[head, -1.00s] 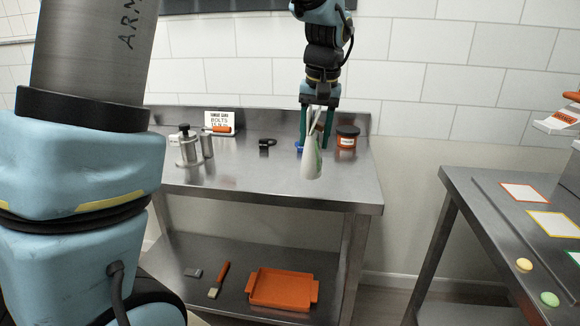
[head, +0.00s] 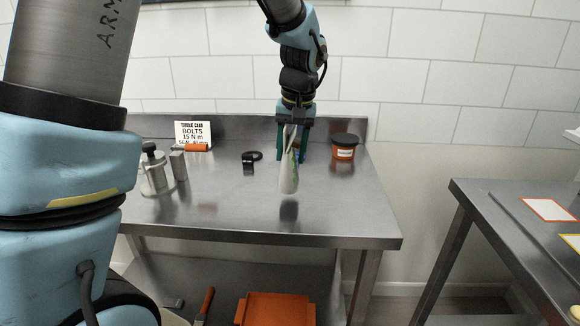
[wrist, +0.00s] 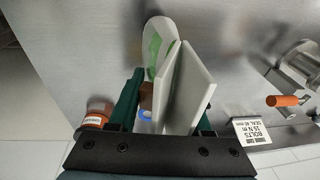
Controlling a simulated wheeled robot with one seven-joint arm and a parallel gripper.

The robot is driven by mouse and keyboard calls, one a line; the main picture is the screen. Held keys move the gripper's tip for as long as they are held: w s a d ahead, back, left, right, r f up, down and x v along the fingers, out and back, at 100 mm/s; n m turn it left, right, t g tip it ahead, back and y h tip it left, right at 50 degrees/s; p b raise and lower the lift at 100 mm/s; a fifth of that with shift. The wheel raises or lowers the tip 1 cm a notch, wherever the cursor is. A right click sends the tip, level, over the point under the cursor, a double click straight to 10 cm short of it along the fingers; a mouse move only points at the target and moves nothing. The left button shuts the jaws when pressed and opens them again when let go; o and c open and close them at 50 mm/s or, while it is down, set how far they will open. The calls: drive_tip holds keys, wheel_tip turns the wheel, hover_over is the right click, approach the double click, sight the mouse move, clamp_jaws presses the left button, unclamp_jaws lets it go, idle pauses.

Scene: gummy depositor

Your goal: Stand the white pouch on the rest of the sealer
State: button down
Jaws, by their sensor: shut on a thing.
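The white pouch (head: 289,175) with green markings hangs below my gripper (head: 292,148), above the steel table. My gripper is shut on its upper part. In the wrist view, the pouch's rounded white and green end (wrist: 154,38) shows beyond two pale flat plates between the green fingers (wrist: 170,85). The plates hide much of the pouch. A metal device (head: 155,172) with a black knob stands at the table's left, near an orange handle (head: 196,148); it may be the sealer, but I cannot tell. I cannot make out its rest.
An orange tub with a black lid (head: 344,147) stands at the back right of the steel table (head: 330,215). A black clamp-like part (head: 250,158) lies left of the pouch. A sign (head: 193,133) stands behind. An orange tray (head: 275,310) is on the lower shelf. The table's front right is clear.

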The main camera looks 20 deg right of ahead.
sight(288, 184)
drive_tip(key=shift+f+p, duration=0.35)
drive_tip(key=shift+f, duration=1.65)
drive_tip(key=shift+s+f, duration=0.1)
drive_tip(key=shift+c, duration=1.7)
unclamp_jaws()
